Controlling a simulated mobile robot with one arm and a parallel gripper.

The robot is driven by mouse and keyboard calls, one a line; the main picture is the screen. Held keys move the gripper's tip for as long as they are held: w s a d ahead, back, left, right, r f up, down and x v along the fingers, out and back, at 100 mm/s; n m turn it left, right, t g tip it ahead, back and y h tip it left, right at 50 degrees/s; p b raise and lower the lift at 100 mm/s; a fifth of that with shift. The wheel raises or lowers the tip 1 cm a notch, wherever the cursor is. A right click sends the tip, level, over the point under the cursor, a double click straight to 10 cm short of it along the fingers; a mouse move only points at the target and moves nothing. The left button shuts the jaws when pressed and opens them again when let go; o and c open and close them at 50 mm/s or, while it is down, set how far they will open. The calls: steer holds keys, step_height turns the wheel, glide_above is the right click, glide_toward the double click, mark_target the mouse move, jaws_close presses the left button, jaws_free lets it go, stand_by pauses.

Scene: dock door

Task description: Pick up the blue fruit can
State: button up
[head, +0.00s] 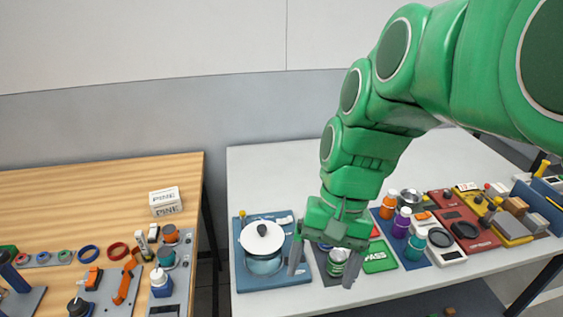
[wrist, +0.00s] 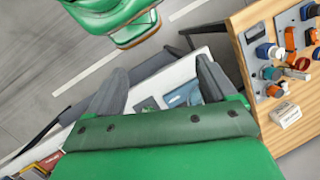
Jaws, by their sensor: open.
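My gripper (head: 323,265) hangs over the front of the white table in the head view. Its two grey fingers are spread apart with nothing held between them; the open fingers also show in the wrist view (wrist: 160,88). A small can with a green and white label (head: 338,262) stands behind the fingers, partly hidden by the gripper. I cannot make out a can that is clearly the blue fruit can. In the wrist view, a blue mat (wrist: 185,94) lies on the white table beyond the fingers.
A pot with a white lid (head: 262,238) stands on a blue mat left of the gripper. A green PASS card (head: 379,256), bottles and several trays crowd the right. A wooden table (head: 110,190) with tools and a white box (head: 166,201) stands left, across a gap. The white table's back is clear.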

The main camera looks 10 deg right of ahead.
steer(key=w+m+y, duration=0.3)
steer(key=w+m, duration=0.2)
steer(key=w, duration=0.3)
steer(key=w+d+f+m+t+y, duration=0.1)
steer(key=w+d+m+t+y, duration=0.5)
steer(key=w+d+m, duration=0.9)
steer(key=d+f+n, duration=0.1)
steer(key=f, duration=0.5)
steer(key=w+d+f+n, duration=0.1)
steer(key=f, duration=0.6)
steer(key=d+f+n+g, duration=0.1)
steer(key=f, duration=0.5)
steer(key=shift+w+d+f+y, duration=0.2)
steer(key=shift+w+d+y, duration=0.1)
steer(key=shift+y, duration=0.1)
steer(key=shift+a+f, duration=0.2)
steer(key=shift+f, duration=0.15)
steer(key=shift+r+x, duration=0.2)
steer(key=shift+x, duration=3.45)
steer(key=shift+a, duration=0.1)
steer(key=c, duration=1.2)
